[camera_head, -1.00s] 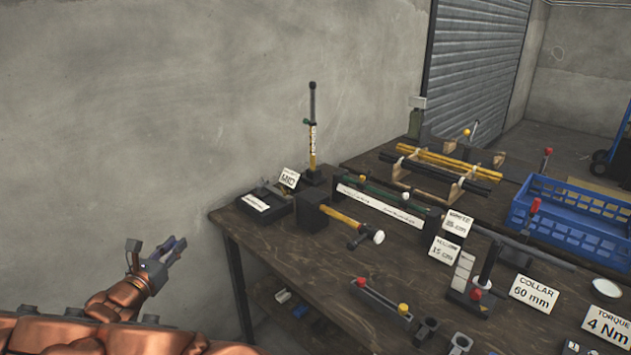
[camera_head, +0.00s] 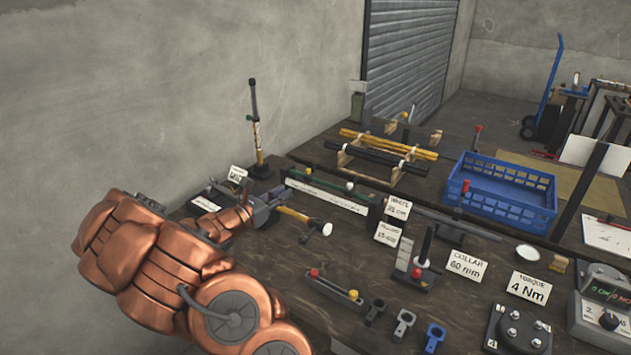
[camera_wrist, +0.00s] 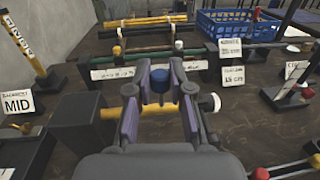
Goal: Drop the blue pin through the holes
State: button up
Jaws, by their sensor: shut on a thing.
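My gripper (camera_wrist: 160,85) is shut on a blue pin, whose short round blue end (camera_wrist: 159,80) shows between the fingertips in the wrist view. The rest of the pin is hidden. Two dark eyelet-shaped pieces (camera_head: 403,322) and a similar blue piece (camera_head: 434,336) stand at the bench's front, well to the right of my gripper. Which holes are the task's own, I cannot tell.
A narrow bar with red and yellow knobs (camera_head: 335,286), label cards (camera_head: 467,265) and a blue crate (camera_head: 500,190) stand to the right. An upright yellow-and-black tool (camera_head: 256,130) stands at the back left.

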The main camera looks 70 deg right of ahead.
jog(key=s+d+r+m+g+y+p, duration=0.1)
jog(key=s+d, duration=0.3)
jog(key=s, duration=0.4)
jog(key=shift+s+d+r+m+g, duration=0.2)
jog(key=shift+s+r+m+g, duration=0.15)
jog(key=shift+g, duration=0.45)
jog(key=shift+w+a, duration=0.1)
jog(key=shift+w, duration=0.05)
jog(key=b, duration=0.3)
send_over(315, 222)
jog(key=shift+f, duration=3)
jog(key=shift+f+b, duration=1.4)
jog(key=shift+f, duration=0.6)
jog(key=o, duration=0.8)
jog(key=shift+o, duration=0.2)
jog(key=v, duration=1.2)
